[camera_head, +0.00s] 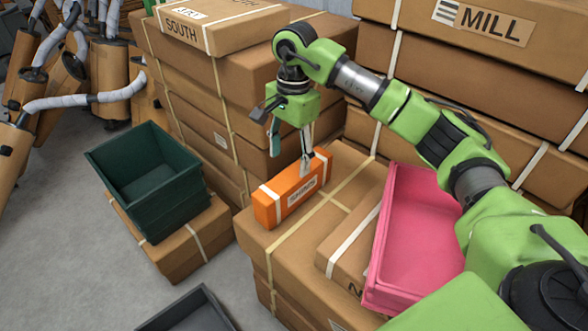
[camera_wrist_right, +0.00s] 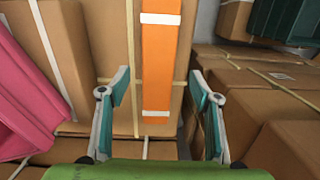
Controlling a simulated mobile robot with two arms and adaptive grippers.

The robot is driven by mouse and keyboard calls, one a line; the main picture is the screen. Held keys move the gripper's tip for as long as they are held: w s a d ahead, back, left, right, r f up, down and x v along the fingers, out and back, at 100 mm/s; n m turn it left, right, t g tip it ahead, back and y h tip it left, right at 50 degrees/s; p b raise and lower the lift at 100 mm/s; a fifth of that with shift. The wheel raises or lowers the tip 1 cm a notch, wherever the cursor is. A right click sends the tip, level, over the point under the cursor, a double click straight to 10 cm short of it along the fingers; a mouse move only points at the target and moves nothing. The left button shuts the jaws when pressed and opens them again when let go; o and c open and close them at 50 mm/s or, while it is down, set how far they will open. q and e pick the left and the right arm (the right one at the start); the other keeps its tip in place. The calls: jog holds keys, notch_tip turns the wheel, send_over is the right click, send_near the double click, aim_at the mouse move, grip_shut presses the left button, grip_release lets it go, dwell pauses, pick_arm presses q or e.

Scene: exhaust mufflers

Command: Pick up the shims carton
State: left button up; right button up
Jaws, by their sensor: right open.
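An orange carton (camera_head: 285,201) with white bands and a white label lies on a large brown box; the label's print is too small to read surely, and it is the likely shims carton. It also shows in the right wrist view (camera_wrist_right: 158,72), running lengthwise between the two fingers' lines. My right gripper (camera_head: 290,160) is open and empty, just above and behind the carton's far part. In the right wrist view the fingers (camera_wrist_right: 158,92) stand wide apart, one to each side of the carton, with gaps. My left gripper is not in view.
A pink bin (camera_head: 410,235) stands right of the carton, beside a smaller brown box (camera_head: 340,240). A dark green crate (camera_head: 150,185) sits on a box at left. Tall stacked boxes (camera_head: 185,100) rise behind. A dark grey tray (camera_head: 190,315) is at the bottom.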

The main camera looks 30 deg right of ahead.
aim_at(295, 173)
jog(key=shift+w+d+r+h, duration=0.15)
jog(key=shift+w+d+r, duration=0.05)
jog(key=shift+d, duration=0.2)
jog(key=shift+w+d+r+h, duration=0.15)
jog(key=shift+d, duration=0.2)
jog(key=shift+d+f, duration=0.1)
jog(key=shift+f, duration=0.1)
jog(key=f, duration=0.2)
jog(key=f+b, duration=0.1)
jog(key=f, duration=0.5)
jog(key=shift+s, duration=0.25)
jog(key=shift+f+b, duration=0.55)
jog(key=shift+f, duration=1.85)
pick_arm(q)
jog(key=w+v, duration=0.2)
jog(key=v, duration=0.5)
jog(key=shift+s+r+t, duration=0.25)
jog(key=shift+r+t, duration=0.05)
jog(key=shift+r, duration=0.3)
pick_arm(e)
jog(key=c, duration=1.4)
